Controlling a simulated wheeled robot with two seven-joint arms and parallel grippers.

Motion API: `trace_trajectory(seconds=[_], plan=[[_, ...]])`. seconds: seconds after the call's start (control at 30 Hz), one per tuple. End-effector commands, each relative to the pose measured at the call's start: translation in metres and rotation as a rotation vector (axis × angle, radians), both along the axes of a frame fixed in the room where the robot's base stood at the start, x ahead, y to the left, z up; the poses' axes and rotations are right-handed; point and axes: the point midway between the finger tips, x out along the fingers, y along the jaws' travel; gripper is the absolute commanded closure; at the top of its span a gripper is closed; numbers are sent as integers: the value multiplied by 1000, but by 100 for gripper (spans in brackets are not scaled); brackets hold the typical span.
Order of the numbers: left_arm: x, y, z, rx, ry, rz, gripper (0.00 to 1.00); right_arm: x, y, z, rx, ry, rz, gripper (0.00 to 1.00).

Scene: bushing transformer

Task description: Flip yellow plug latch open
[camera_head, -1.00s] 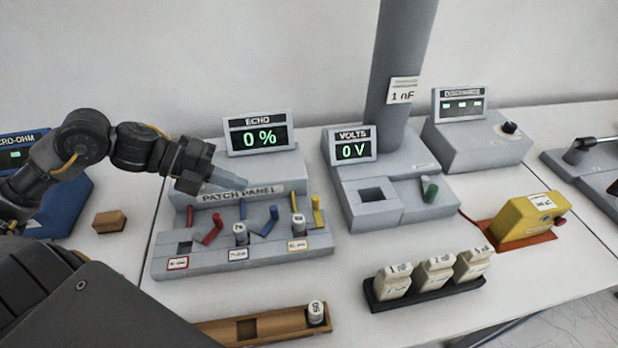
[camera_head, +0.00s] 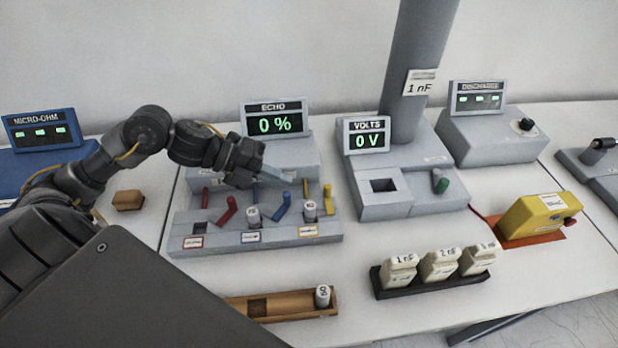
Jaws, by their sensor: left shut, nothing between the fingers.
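The patch panel (camera_head: 260,236) is a grey stepped block with red, blue and yellow latches along it. The yellow latch (camera_head: 328,198) stands upright at the right end, behind a grey plug (camera_head: 310,211) in the socket with the yellow-edged label. The blue latch (camera_head: 283,206) and red latch (camera_head: 228,210) lean to the left of it. My left gripper (camera_head: 285,179) is shut and empty. It is over the back of the panel, left of the yellow latch and apart from it in the picture. The gripper covers the patch panel's name label. My right gripper is not in view.
A VOLTS unit (camera_head: 385,192) with a grey column is on the right. A wooden tray (camera_head: 280,306) with one plug and a black rack (camera_head: 437,283) of capacitors lie in front.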

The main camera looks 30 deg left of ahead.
Motion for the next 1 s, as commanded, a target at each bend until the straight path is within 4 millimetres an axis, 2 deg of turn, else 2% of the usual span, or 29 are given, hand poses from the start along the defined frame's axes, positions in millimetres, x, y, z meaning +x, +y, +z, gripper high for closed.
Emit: trace_trajectory(seconds=[0.03,0.17,0.2,0.4,0.87,1.0], plan=[[5,-10,1,-6,-2,-3,100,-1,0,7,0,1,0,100],[14,-28,-12,-4,-1,-3,100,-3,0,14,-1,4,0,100],[18,-34,-9,-4,-3,-2,100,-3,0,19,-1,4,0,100],[28,-53,-12,0,-1,0,100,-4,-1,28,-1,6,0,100],[31,-59,-15,2,0,-1,100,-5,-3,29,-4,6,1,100],[38,-61,-18,4,-3,-1,100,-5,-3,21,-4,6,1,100]])
